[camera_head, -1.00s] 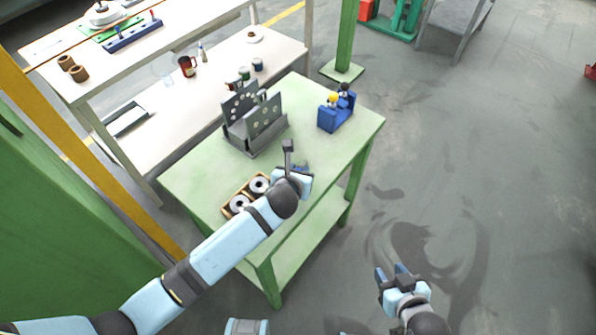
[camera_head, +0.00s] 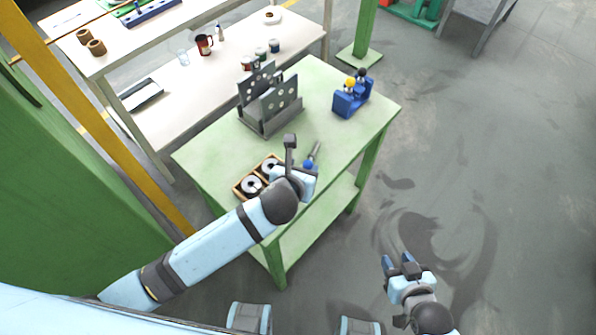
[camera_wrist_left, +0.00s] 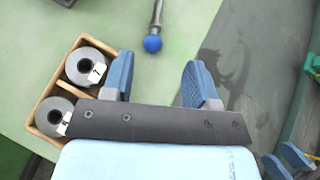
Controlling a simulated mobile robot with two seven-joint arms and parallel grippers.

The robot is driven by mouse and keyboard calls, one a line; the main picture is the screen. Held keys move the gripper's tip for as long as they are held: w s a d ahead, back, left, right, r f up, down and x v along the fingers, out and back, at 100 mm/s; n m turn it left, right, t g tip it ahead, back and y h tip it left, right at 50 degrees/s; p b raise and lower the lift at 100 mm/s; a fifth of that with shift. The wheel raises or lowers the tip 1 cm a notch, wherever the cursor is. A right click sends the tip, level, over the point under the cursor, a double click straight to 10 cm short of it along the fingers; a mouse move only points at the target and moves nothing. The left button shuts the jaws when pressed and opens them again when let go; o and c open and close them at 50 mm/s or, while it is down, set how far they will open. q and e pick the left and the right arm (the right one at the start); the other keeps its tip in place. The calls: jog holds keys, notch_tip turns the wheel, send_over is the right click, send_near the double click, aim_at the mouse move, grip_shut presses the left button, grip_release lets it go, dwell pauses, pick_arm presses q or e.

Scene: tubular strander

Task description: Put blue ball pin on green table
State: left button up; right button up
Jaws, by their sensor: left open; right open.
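The blue ball pin, a grey metal shaft with a blue ball at one end, lies on the green table (camera_head: 335,150) near its right edge. In the head view the pin (camera_head: 314,153) shows just beyond my left gripper (camera_head: 303,176). In the left wrist view the blue ball (camera_wrist_left: 152,43) points toward my left gripper (camera_wrist_left: 160,80), ahead of the gap between its fingers and apart from them. The left gripper is open and empty. My right gripper (camera_head: 398,261) is open and empty, off the table at lower right.
A wooden box with grey spools (camera_head: 243,195) is close to the left gripper, on its left. A grey perforated bracket (camera_head: 270,115) and a blue holder with yellow and black ball pins (camera_head: 349,102) stand farther back. A white workbench (camera_head: 165,103) is behind.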

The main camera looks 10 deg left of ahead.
pick_arm(q)
jog(key=shift+v, duration=1.55)
